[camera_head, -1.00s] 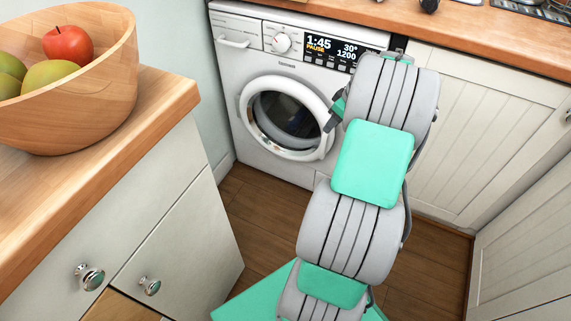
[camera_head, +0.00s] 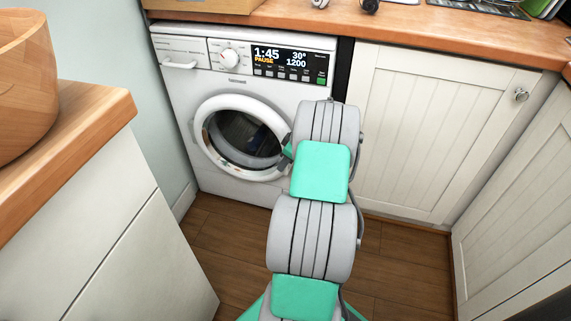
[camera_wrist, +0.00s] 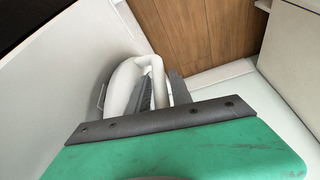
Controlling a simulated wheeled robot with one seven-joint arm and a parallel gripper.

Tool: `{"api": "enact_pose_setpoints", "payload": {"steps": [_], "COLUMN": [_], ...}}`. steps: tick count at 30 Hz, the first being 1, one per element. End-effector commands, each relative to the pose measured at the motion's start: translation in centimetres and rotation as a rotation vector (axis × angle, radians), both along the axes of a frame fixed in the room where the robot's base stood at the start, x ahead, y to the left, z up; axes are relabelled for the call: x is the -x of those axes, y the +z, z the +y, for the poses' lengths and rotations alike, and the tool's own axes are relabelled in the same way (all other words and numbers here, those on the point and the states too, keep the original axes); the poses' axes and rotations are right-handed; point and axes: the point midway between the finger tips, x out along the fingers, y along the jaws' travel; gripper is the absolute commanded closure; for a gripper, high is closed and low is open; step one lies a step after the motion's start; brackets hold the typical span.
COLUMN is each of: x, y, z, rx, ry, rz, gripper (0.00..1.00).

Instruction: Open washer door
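The white washer (camera_head: 180,85) stands under the counter, its display reading PAUSE. Its round door (camera_head: 205,125) has a white ring and dark glass and looks closed or nearly so. My gripper (camera_head: 285,155) is at the ring's right edge, partly hidden behind my arm. In the wrist view, my gripper (camera_wrist: 160,95) has its dark fingers apart, with a white looped part of the door (camera_wrist: 156,64) showing between them. I cannot tell whether the fingers press on it. The washer front shows along the left of that view (camera_wrist: 75,70).
A wooden counter (camera_head: 420,25) runs above the washer. White cupboards (camera_head: 430,130) stand to the right. A drawer unit (camera_head: 130,250) with a wooden top and a bowl (camera_head: 25,85) is close on the left. Brown floor (camera_head: 215,235) is free before the washer.

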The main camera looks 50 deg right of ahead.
Motion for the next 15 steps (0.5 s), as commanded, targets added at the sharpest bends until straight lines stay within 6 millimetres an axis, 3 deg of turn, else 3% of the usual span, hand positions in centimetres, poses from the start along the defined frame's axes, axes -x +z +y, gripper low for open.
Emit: {"api": "enact_pose_setpoints", "payload": {"steps": [4,13,15], "x": [0.04,0.06,0.06], "y": [0.06,0.07,0.08], "z": [-0.03,-0.04,-0.04], "rx": [0.0,0.0,0.0], "ry": [-0.001,-0.001,-0.001], "rz": [0.0,0.0,0.0], "gripper": [0.74,0.99,1.0]}}
